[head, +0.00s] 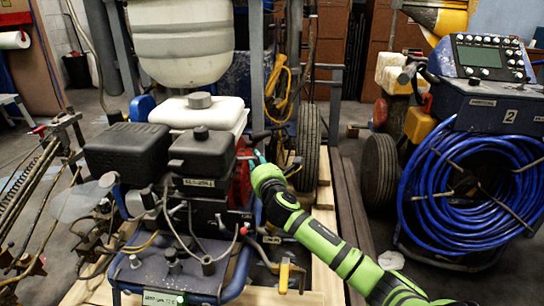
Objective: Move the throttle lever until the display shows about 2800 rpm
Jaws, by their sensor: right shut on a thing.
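My right arm comes in from the lower right, and its gripper (258,157) is at the right side of the engine (202,155), beside the red housing. The gripper is shut on a small part there, which I take to be the throttle lever; the fingers and wrist hide most of it, so its angle cannot be told. A black-tipped handle (262,134) sticks out just above the gripper. A grey-green display (479,56) is on the control panel at the upper right; no rpm figure can be read on it. My left gripper is not in view.
A white tank (181,42) hangs above the engine, with a white fuel tank (199,113) below it. Hoses and a yellow-handled valve (284,277) crowd the front. A blue hose reel (476,183) stands at right. Wooden pallet boards (326,215) lie under the machine.

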